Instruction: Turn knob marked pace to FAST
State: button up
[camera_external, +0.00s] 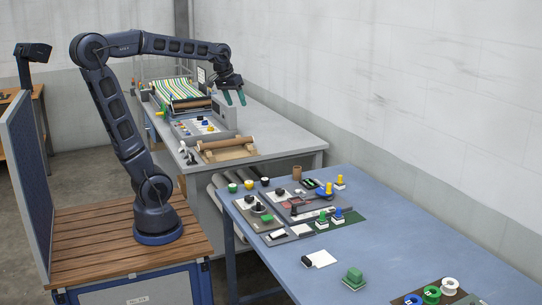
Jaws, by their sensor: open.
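The calender press stands on the grey bench, with a striped sheet (180,88) on it.
A brown roller on a wooden cradle (228,155) lies in front of the panel. The blue table (440,240) at the right holds control boards, coloured knobs, a green block (354,277) and several spools. A blue partition (28,175) stands at the left.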

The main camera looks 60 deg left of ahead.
jog(key=w+a+r+n+y, duration=0.1)
jog(key=w+a+n, duration=0.3)
jog(key=a, duration=0.5)
jog(key=w+a+n, duration=0.1)
jog(key=w+a, duration=0.6)
jog(key=a, duration=0.1)
jog(key=n+g+y, duration=0.3)
jog(key=n+g, duration=0.3)
jog(key=n, duration=0.7)
send_over(206, 122)
jog(key=w+d, duration=0.2)
jog(key=d, duration=0.2)
notch_tip(206, 122, down, 22)
jog(key=x, duration=1.1)
jog(key=shift+s+d, duration=0.15)
jog(key=shift+s, duration=0.1)
jog(key=shift+h, duration=0.3)
jog(key=c, duration=1)
